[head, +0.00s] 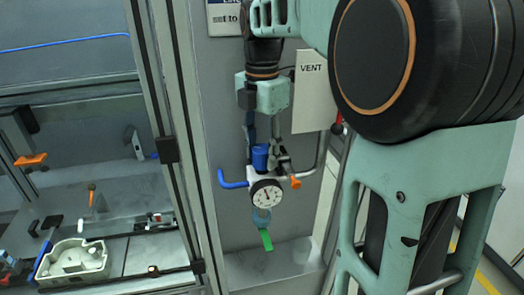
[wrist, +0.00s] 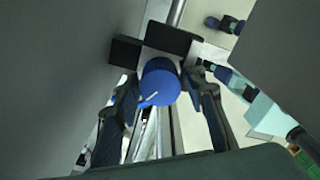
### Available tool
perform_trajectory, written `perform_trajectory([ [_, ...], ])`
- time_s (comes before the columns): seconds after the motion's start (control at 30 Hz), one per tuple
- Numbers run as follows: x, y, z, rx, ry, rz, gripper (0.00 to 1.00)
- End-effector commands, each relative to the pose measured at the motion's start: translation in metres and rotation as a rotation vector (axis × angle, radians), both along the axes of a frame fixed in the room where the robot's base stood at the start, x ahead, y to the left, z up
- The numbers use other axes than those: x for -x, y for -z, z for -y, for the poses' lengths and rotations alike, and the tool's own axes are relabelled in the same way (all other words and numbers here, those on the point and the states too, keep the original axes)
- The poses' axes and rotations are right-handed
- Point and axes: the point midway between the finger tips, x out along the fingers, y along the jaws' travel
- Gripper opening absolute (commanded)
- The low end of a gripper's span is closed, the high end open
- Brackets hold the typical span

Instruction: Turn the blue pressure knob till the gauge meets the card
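The blue pressure knob (head: 260,157) sits on top of the regulator on the grey panel. It also shows in the wrist view (wrist: 160,82), with a white pointer line on its face. My gripper (head: 266,148) points down over the knob, one finger on each side. In the wrist view the fingers are spread, with narrow gaps to the knob. The round white gauge (head: 266,194) is below the knob; its needle is too small to read. A card (head: 225,17) at the top, showing "t to", is partly hidden by my arm.
A white "VENT" sign (head: 310,90) hangs right of my gripper. An aluminium frame post (head: 185,130) stands close on the left.

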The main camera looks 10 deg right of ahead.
Motion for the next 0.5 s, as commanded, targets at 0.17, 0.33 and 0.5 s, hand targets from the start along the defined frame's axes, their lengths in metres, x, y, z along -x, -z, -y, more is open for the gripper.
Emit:
perform_trajectory([
  [0.17,-0.001,-0.008,0.0,0.001,0.0,0.003,0.38],
  [0.33,-0.001,-0.036,0.0,0.0,0.0,0.004,0.38],
  [0.5,-0.001,-0.072,0.0,0.0,0.0,0.004,0.38],
])
